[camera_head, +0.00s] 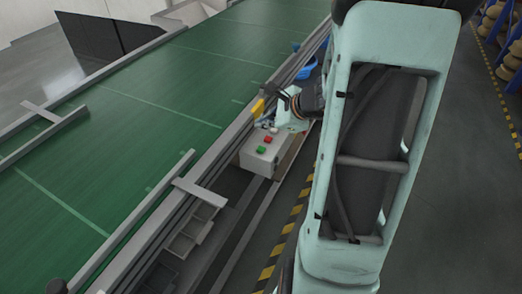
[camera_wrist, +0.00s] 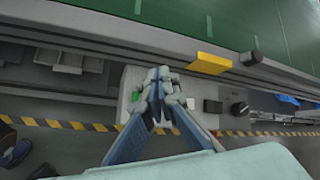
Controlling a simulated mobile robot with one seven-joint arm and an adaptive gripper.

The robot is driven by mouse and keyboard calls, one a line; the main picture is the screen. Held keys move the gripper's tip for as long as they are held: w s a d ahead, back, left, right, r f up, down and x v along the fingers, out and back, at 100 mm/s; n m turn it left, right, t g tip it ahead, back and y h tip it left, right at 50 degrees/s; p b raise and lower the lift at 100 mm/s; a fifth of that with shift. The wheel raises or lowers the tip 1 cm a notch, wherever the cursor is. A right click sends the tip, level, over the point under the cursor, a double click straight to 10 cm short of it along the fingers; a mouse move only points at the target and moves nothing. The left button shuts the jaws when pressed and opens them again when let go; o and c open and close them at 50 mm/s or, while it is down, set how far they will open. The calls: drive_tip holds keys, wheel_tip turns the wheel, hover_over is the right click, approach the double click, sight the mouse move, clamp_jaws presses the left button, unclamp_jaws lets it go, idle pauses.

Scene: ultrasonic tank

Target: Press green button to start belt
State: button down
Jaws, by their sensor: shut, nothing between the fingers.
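The green button (camera_head: 261,149) is on the top face of a light grey control box (camera_head: 256,162) fixed beside the belt. In the wrist view the green button (camera_wrist: 135,96) shows just left of my fingers. A red button (camera_head: 268,140) sits behind it on the box. My gripper (camera_wrist: 162,76) is shut and empty, over the box, with its fingertips right of the green button in the wrist view. In the head view my gripper (camera_head: 272,119) is at the far end of the box, apart from the green button. The fingers hide part of the box face in the wrist view.
The green conveyor belt (camera_head: 150,95) runs along a metal rail. A yellow block (camera_wrist: 209,63) is on the rail close to my gripper. Grey bins (camera_head: 185,235) and a blue item (camera_head: 305,68) lie near the rail.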

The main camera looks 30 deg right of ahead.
drive_tip(key=b, duration=0.4)
hover_over(262, 149)
wheel_tip(262, 149, down, 6)
drive_tip(key=shift+s+r, duration=0.1)
drive_tip(key=shift+r, duration=0.15)
drive_tip(key=shift+f+b, duration=0.7)
drive_tip(key=shift+f, duration=0.1)
drive_tip(key=shift+f+b, duration=0.4)
drive_tip(key=shift+b, duration=0.2)
